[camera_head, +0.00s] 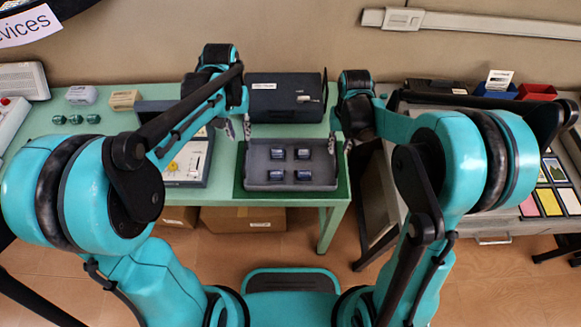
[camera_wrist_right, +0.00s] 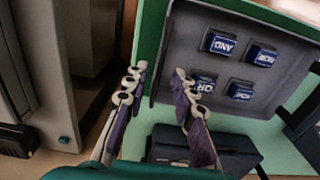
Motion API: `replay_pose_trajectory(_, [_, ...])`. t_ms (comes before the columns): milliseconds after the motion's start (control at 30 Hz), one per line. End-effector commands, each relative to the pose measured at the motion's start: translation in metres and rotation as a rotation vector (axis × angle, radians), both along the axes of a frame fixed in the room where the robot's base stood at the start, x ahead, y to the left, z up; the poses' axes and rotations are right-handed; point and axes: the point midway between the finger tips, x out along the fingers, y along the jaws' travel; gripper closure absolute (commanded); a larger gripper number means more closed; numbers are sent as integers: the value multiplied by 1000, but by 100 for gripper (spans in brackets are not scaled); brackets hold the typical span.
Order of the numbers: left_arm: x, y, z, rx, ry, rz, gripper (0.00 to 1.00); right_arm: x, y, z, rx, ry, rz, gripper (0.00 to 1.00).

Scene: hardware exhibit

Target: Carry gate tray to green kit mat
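The gate tray (camera_head: 262,178) is a dark grey open tray holding several blue blocks. It rests on the dark green kit mat (camera_head: 342,192) on the table. The right wrist view also shows the tray (camera_wrist_right: 192,35) and the green mat edge (camera_wrist_right: 151,40). My left gripper (camera_head: 238,129) is open and empty, above and beside the tray's back left corner. My right gripper (camera_head: 341,146) is at the tray's right side. In the right wrist view, my right gripper (camera_wrist_right: 160,105) has its fingers spread apart with nothing clamped between them.
A dark case (camera_head: 285,97) stands behind the tray. A device with a white panel (camera_head: 190,160) is to the left. A cardboard box (camera_head: 243,219) sits under the table. At right, another table holds coloured cards (camera_head: 550,200) and a red bin (camera_head: 536,92).

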Motion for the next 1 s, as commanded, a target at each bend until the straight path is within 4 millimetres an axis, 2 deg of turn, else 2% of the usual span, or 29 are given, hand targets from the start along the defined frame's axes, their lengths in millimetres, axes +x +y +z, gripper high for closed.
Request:
replay_pose_trajectory(100, [0,0,0,0,0,0,74,0,0,18,0,0,0,74])
replay_pose_trajectory(233, [0,0,0,0,0,0,74,0,0,29,0,0,0,74])
replay_pose_trajectory(867, [-1,0,0,0,-3,0,74,-1,0,32,0,-3,0,74])
replay_pose_trajectory(1000, [-12,3,10,-2,-42,1,74,-11,-3,45,3,-42,-1,74])
